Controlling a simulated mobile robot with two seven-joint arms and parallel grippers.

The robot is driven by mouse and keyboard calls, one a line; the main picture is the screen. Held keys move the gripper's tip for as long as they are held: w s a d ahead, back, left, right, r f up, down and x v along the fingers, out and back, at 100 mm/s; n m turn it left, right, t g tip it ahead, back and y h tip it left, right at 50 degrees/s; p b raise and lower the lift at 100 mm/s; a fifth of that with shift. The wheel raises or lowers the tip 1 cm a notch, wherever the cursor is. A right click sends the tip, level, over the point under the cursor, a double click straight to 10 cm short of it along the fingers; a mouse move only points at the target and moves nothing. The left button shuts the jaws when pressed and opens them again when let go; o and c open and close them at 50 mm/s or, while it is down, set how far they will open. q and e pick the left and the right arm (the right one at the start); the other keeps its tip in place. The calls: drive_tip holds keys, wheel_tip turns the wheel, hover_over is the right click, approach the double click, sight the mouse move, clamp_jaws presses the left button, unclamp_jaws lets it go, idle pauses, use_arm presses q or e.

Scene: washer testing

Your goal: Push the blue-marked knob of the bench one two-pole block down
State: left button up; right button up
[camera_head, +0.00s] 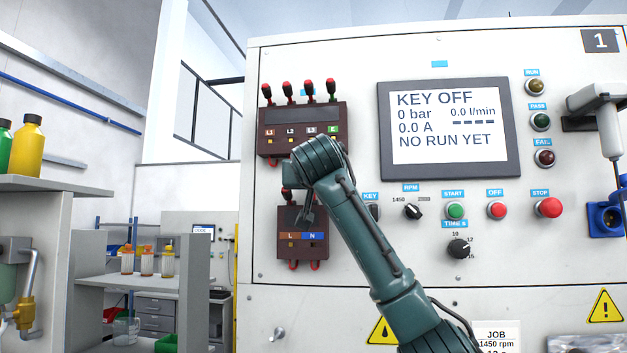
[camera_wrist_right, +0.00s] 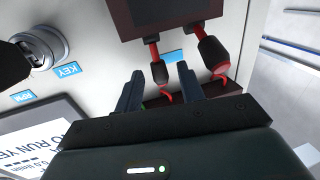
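The two-pole block (camera_head: 290,255) is a dark brown box on the front of bench one, with an orange L mark and a blue N mark (camera_head: 312,236). My right gripper (camera_head: 306,212) is in front of its upper part and hides the N knob in the head view. The L knob (camera_head: 287,196) partly shows. In the right wrist view, turned upside down, the block (camera_wrist_right: 165,12) is at the top. The blue-marked knob (camera_wrist_right: 159,70), black on a red stem, appears between my open fingers (camera_wrist_right: 160,78); contact is unclear. The other knob (camera_wrist_right: 212,52) is outside them. My left gripper is not in view.
A larger block (camera_head: 303,118) with several red-tipped knobs is just above. A key switch (camera_wrist_right: 40,50) is beside the two-pole block. The display (camera_head: 445,125), speed dial (camera_head: 413,211) and buttons are to the right. Shelves with bottles (camera_head: 28,145) stand at the left.

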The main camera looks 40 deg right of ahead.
drive_tip(key=shift+c, duration=0.5)
clamp_jaws()
drive_tip(key=shift+f, duration=0.1)
